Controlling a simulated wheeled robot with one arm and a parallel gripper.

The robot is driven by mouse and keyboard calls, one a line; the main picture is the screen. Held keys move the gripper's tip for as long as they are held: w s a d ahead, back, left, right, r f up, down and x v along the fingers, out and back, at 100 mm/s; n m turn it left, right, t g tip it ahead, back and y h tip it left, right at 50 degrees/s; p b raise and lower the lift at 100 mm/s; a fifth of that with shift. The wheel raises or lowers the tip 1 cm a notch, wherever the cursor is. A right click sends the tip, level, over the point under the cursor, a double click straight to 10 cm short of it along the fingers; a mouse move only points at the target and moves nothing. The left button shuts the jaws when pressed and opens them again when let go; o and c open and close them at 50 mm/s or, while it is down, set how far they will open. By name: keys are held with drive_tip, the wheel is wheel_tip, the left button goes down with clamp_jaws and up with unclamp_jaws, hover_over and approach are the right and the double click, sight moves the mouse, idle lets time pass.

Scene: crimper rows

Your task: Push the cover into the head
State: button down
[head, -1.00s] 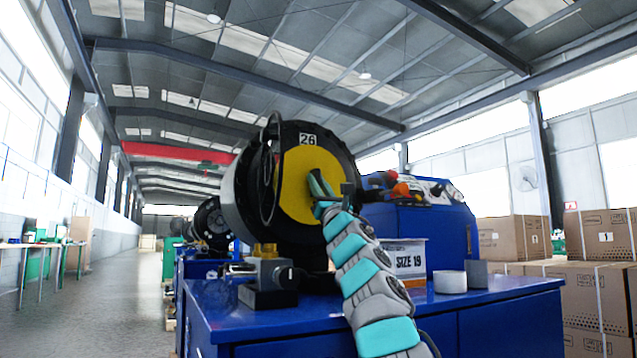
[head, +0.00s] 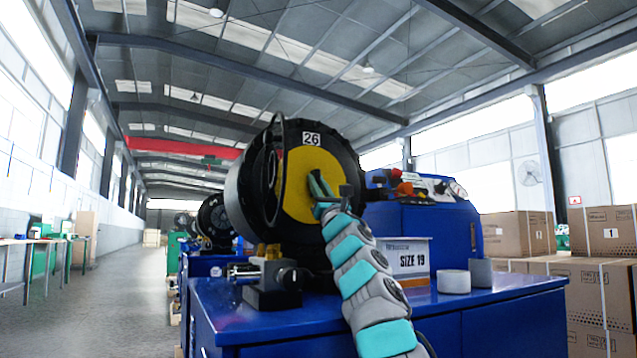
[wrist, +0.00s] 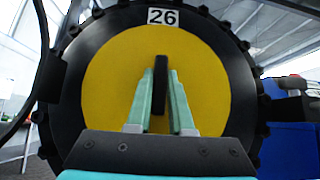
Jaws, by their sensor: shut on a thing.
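The cover (head: 302,208) is a round yellow disc with a dark upright bar handle (wrist: 160,78). It sits within the black round crimper head (head: 346,166), which carries a "26" label. In the wrist view the cover (wrist: 105,90) fills the middle of the head (wrist: 75,125), with the black ring all around it. I cannot tell how deep it sits. My gripper (head: 318,185) is at the cover's face. In the wrist view my gripper's (wrist: 160,92) two pale green fingers are shut on the handle, one on each side.
The head stands on a blue bench (head: 420,303). A blue control box (head: 440,230) is behind. Cartons (head: 600,285) are stacked at right; the aisle at left is clear.

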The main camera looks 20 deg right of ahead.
drive_tip(key=c, duration=0.7)
unclamp_jaws()
drive_tip(key=shift+f, duration=0.1)
